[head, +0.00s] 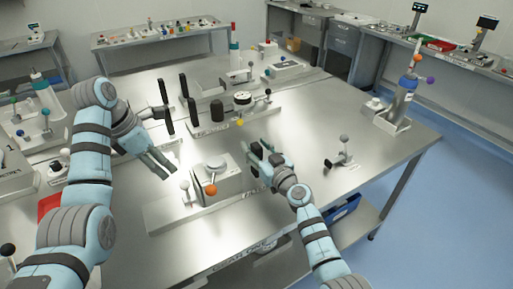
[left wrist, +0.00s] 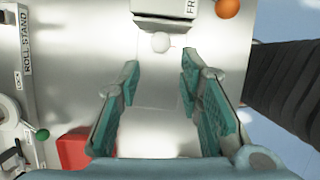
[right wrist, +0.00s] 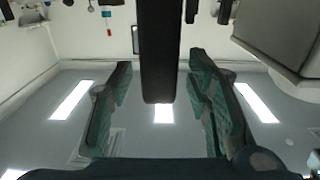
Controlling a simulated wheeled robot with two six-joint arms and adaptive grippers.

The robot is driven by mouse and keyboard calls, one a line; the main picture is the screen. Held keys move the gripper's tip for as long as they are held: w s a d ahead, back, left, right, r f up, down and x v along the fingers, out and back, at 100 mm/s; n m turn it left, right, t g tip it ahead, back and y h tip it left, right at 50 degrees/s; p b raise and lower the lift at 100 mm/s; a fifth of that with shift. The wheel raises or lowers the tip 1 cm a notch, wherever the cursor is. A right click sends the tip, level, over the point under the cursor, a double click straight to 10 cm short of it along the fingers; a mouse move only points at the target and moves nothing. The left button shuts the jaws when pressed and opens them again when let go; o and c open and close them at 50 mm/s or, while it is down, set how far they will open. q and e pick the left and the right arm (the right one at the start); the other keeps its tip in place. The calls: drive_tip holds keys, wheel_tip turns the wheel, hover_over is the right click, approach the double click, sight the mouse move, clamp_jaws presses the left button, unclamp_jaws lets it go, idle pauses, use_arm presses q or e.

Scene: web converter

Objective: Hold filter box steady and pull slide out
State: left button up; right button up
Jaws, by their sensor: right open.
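The filter box appears to be the silver box (head: 222,180) on a metal base at the table's front middle. It has an orange ball knob (head: 210,189) and a white ball knob (head: 185,184), perhaps the slide's handle. In the left wrist view the white knob (left wrist: 161,42) stands beyond my left fingertips, with the orange knob (left wrist: 228,8) at upper right. My left gripper (head: 160,162) is open and empty, left of the box, apart from it. My right gripper (head: 264,152) is open, right of the box. A dark bar (right wrist: 158,50) shows between its fingers; contact cannot be told.
Behind the box stand fixtures with black upright handles (head: 193,117) and a round black-topped part (head: 242,98). A small stand with a grey ball (head: 344,138) is at right. A red block (left wrist: 74,148) lies left of my left gripper. Bare table lies at front right.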

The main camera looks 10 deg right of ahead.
drive_tip(key=shift+c, duration=0.2)
clamp_jaws()
drive_tip(key=shift+f, duration=0.15)
drive_tip(key=shift+s+f+b, duration=0.1)
drive_tip(key=shift+f+b, duration=0.15)
drive_tip(key=shift+b, duration=0.25)
